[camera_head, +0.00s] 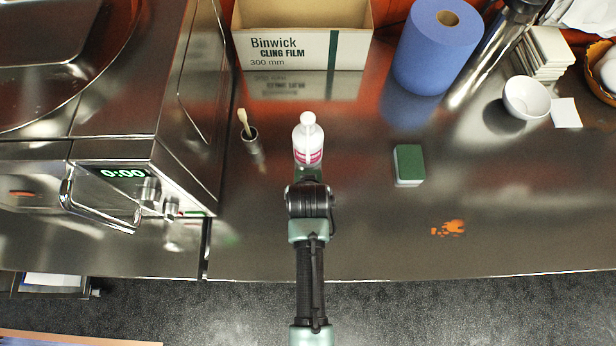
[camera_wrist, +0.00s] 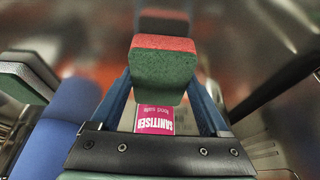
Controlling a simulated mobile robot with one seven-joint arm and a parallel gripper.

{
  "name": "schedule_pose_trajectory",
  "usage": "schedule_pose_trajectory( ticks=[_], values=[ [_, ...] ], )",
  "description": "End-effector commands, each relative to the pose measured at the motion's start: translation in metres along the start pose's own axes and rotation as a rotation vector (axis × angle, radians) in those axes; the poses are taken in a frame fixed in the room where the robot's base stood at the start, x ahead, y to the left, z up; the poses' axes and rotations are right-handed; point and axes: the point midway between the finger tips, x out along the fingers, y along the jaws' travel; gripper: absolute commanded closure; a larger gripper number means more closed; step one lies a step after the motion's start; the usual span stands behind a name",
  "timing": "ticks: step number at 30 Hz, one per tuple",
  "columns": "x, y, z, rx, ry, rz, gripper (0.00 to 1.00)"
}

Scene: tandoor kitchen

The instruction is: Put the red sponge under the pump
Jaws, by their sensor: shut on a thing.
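The pump bottle (camera_head: 308,140), white with a pink label, stands upright on the steel counter straight ahead of my gripper (camera_head: 308,178). In the wrist view its pink label (camera_wrist: 154,120) shows upside down between my two fingers. The red sponge (camera_wrist: 163,70), with a red face and a green face, is held between my fingers in the wrist view. My gripper is shut on it. In the head view my wrist hides the sponge. I cannot tell whether the sponge touches the bottle.
A green-topped sponge (camera_head: 409,163) lies right of the bottle. A cling film box (camera_head: 300,45) and a blue roll (camera_head: 438,50) stand behind. A steel oven (camera_head: 115,150) is at left. An orange spill (camera_head: 449,228) is at front right.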

Motion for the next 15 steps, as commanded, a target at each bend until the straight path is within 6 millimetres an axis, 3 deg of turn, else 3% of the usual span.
schedule_pose_trajectory(
  ticks=[3, 7, 15],
  values=[
    [0.006, -0.001, -0.017, 0.0, -0.001, -0.001, 0.72],
    [0.017, 0.0, -0.009, 0.0, -0.002, 0.0, 0.72],
    [0.019, 0.0, -0.008, 0.0, 0.001, 0.0, 0.72]
  ],
)
